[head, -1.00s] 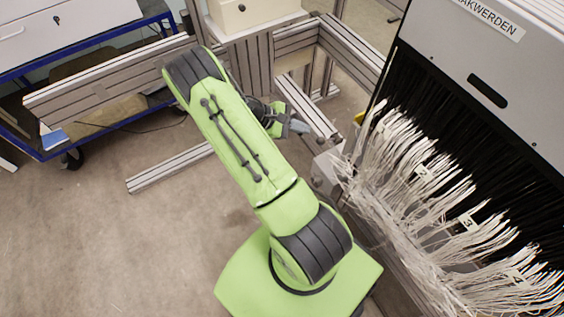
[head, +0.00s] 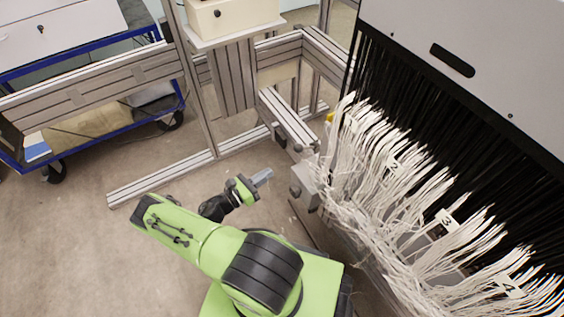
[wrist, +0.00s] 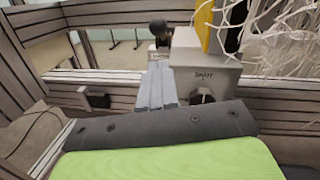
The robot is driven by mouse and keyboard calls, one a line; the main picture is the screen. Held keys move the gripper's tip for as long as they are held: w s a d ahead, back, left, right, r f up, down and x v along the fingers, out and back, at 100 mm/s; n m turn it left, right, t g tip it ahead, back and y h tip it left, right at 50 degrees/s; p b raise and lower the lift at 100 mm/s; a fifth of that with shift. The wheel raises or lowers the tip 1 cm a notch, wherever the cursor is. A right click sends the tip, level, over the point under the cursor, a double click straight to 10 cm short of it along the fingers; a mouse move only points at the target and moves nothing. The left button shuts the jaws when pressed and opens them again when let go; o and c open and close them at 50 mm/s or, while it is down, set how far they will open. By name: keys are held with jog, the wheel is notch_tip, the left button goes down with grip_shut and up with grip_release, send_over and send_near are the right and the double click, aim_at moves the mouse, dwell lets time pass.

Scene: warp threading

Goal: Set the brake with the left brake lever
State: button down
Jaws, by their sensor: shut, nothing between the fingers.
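A black ball knob (wrist: 158,28) stands upright above a small labelled block in the wrist view, beyond my fingertips; it looks like the brake lever's handle. Beside it on the right is a light grey box (wrist: 205,65) with printed lettering and a dark knob (wrist: 201,96) on its front. The box also shows in the head view (head: 307,190), at the near left end of the white threads. My gripper (head: 264,177) is shut and empty, left of the box and apart from it. Its closed fingers (wrist: 156,82) point toward the ball knob in the wrist view.
Bundles of white threads (head: 400,190) hang from the black warp on the right, close to the box. Aluminium frame beams (head: 288,118) run behind. A blue trolley (head: 95,125) stands at the left. The floor (head: 80,240) on the left is open.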

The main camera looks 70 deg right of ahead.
jog(key=b+x, duration=0.1)
jog(key=x, duration=0.8)
jog(key=shift+s+d, duration=0.25)
jog(key=shift+d, duration=0.1)
jog(key=shift+r, duration=0.1)
